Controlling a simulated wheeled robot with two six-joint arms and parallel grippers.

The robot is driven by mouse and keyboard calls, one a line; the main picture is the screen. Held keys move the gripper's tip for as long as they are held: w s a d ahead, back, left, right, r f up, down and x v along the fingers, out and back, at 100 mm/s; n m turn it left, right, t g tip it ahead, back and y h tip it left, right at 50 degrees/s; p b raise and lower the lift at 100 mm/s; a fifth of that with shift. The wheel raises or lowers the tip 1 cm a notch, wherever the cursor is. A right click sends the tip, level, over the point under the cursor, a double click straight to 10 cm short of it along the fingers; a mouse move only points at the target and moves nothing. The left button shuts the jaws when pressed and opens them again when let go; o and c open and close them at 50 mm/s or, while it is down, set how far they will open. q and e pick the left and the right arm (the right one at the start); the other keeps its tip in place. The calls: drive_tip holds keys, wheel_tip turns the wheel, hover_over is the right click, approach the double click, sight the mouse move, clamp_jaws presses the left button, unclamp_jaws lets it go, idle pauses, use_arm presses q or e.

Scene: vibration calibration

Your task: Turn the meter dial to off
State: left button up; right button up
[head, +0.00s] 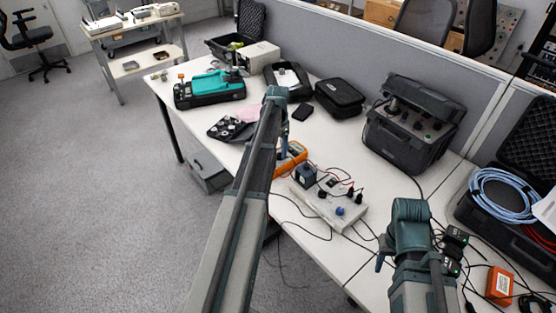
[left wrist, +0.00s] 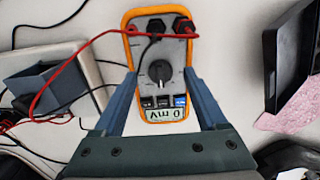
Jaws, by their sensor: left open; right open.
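The orange-rimmed meter (left wrist: 131,26) lies face up on the table. Its black dial (left wrist: 160,70) sits mid-face, with a pale pointer mark. The display (left wrist: 164,114) appears upside down and shows 0 mV. Red and black leads run from its sockets. My left gripper (left wrist: 160,76) is open, with one finger on each side of the dial in the picture; contact cannot be told. In the head view, the meter (head: 291,157) is partly hidden by my left arm and gripper (head: 284,138). My right gripper (head: 384,262) is open at the lower right, apart from the meter, its fingers mostly hidden.
A white board with knobs and leads (head: 345,213) stands right of the meter. A black instrument case (head: 408,138), a black pouch (head: 339,97) and a teal device (head: 210,85) are farther back. Loose cables cross the table's front. A pink cloth (left wrist: 288,115) lies near the meter.

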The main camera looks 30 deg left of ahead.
use_arm(q)
wheel_tip(320, 180, down, 2)
drive_tip(key=shift+f+b, duration=0.1)
drive_tip(key=shift+b, duration=0.5)
clamp_jaws()
